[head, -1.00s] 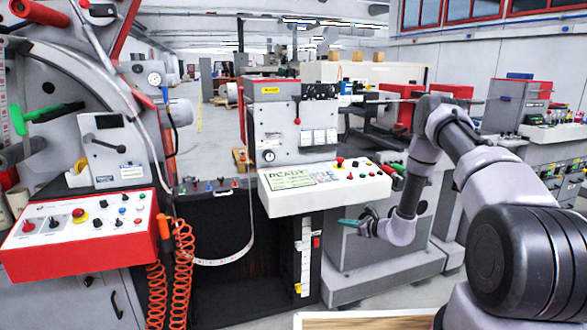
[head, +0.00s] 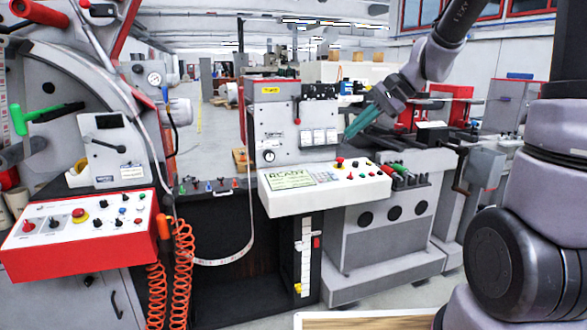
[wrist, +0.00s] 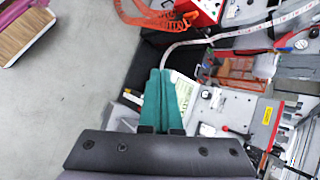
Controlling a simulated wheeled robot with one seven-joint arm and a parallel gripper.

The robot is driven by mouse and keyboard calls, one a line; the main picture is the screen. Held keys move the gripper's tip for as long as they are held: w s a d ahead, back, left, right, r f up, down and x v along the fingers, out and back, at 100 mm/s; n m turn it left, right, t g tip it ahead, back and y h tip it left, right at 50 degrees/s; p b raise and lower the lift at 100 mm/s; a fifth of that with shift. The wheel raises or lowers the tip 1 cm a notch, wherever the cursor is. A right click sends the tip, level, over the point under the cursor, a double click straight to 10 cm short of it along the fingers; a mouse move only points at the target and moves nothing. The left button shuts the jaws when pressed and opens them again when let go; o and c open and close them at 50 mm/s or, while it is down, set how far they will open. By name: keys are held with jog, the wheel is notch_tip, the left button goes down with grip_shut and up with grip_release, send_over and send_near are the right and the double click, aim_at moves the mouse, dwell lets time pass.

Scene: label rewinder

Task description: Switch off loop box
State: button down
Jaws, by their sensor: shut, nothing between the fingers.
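No label that I can read names the loop box, so I cannot tell which housing it is. A white control panel (head: 325,188) with a green READY screen, a red button (head: 339,162) and small knobs projects from the grey middle machine. A red-sided control box (head: 80,235) with a white top, a red mushroom button (head: 79,215) and several black knobs stands at the left. My gripper (head: 350,134) is shut and empty, its teal fingers pointing down-left above and behind the panel's right part. In the wrist view the fingers (wrist: 168,85) partly cover a pale panel.
Orange coiled hoses (head: 182,265) hang beside the red-sided box. A pale printed web (head: 225,260) loops down into the dark gap between the machines. A grey cabinet (head: 385,245) with round black openings stands right of the panel. Bare floor shows in the wrist view (wrist: 65,110).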

jog(key=s+d+r+n+t+h, duration=0.2)
jog(key=s+d, duration=0.3)
jog(key=s, duration=0.3)
jog(key=s+d+r+n+t+h, duration=0.2)
jog(key=s+d+r+h, duration=0.2)
jog(key=s, duration=0.5)
jog(key=shift+d+r+n, duration=0.3)
jog(key=shift+d+r, duration=0.05)
jog(key=shift+r, duration=0.3)
